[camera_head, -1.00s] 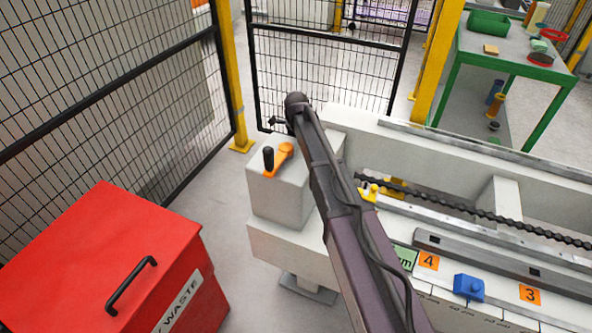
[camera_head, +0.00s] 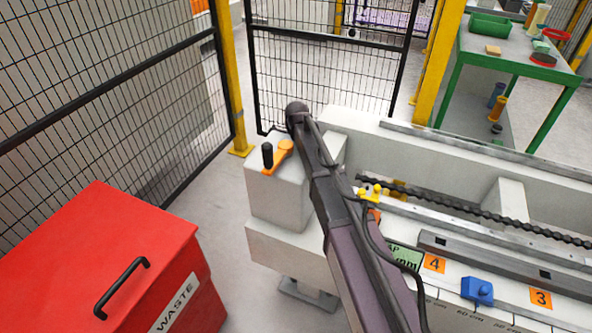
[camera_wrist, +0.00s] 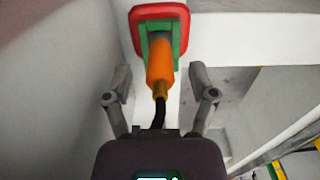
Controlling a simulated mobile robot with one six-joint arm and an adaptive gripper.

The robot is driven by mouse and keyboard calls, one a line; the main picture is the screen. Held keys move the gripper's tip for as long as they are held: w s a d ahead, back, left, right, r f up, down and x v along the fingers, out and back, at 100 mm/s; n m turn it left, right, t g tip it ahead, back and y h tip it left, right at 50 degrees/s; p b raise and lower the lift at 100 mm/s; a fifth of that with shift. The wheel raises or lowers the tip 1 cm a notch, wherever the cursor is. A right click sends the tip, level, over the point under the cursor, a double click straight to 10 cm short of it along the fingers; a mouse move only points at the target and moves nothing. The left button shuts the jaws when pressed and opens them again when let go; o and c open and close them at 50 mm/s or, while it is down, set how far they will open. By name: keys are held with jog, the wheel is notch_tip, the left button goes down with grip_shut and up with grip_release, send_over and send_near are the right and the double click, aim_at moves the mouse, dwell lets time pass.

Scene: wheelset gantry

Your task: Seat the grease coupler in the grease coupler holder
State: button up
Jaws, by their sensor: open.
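In the wrist view, an orange body with a brass-coloured end and a black hose, which looks like the grease coupler (camera_wrist: 159,64), sits against a green bracket with a red backing, which looks like the grease coupler holder (camera_wrist: 178,28). My gripper (camera_wrist: 160,82) is open, with one finger on each side of the orange body and a visible gap to both. The hose runs down toward my gripper's palm. How deeply the coupler sits in the bracket I cannot tell. In the head view my arm hides my gripper and this spot.
A grey block with an orange lever (camera_head: 283,152) stands left of my arm. A red waste bin (camera_head: 110,255) is at the lower left, by mesh fencing (camera_head: 90,90). A blue block (camera_head: 477,291) and a chain (camera_head: 480,212) are on the gantry. A green table (camera_head: 520,60) is behind.

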grip_shut()
dwell(0.3)
jog(key=shift+r, duration=0.2)
notch_tip(320, 180, up, 10)
jog(key=p, duration=1)
jog(key=shift+f, duration=0.2)
dwell(0.5)
